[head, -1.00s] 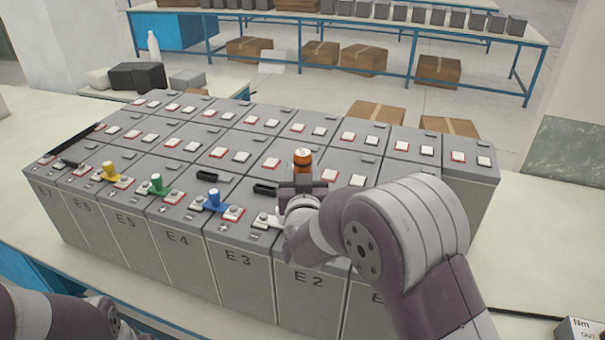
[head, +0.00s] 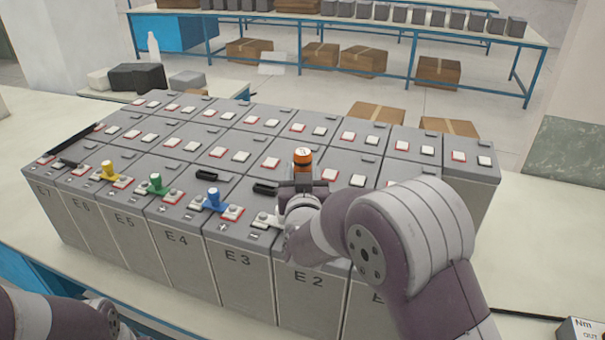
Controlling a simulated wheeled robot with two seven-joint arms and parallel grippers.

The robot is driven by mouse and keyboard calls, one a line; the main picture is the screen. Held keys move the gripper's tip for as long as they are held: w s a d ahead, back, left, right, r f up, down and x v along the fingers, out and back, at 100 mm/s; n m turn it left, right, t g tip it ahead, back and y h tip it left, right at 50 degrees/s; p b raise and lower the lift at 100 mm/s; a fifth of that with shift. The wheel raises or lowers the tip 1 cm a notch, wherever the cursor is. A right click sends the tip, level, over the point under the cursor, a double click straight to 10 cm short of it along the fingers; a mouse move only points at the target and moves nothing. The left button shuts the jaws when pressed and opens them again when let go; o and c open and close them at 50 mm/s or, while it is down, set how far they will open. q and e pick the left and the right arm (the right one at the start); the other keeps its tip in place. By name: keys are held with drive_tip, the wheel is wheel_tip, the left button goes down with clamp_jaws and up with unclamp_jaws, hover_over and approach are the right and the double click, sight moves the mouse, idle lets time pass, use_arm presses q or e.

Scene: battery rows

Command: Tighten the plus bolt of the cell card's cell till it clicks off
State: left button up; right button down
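The battery cells stand in rows on the bench, with E7, E6, E5, E4, E3 and E2 (head: 300,290) marked along the front. My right gripper (head: 298,188) is over the top of the E2 area, with an orange-capped tool (head: 303,158) standing upright at it. The gripper's fingers are mostly hidden by my wrist, so their grip on the tool cannot be made out. The bolt under the tool is hidden. A white piece (head: 265,220) shows left of my wrist. My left arm shows at the lower left; its gripper is out of frame. No cell card is visible.
Yellow (head: 109,171), green (head: 157,184) and blue (head: 214,200) pieces stand on the front cells. Black pieces (head: 265,188) lie on the cell tops. A box marked Nm (head: 582,330) sits at the lower right.

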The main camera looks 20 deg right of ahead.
sight(303, 154)
drive_tip(key=shift+f+b, duration=0.25)
drive_tip(key=shift+b, duration=0.4)
idle(0.9)
drive_tip(key=shift+s+f, duration=0.1)
drive_tip(key=shift+f, duration=0.05)
idle(1.0)
drive_tip(key=shift+r+p, duration=1.8)
drive_tip(key=shift+r, duration=1.05)
drive_tip(key=shift+f, duration=0.1)
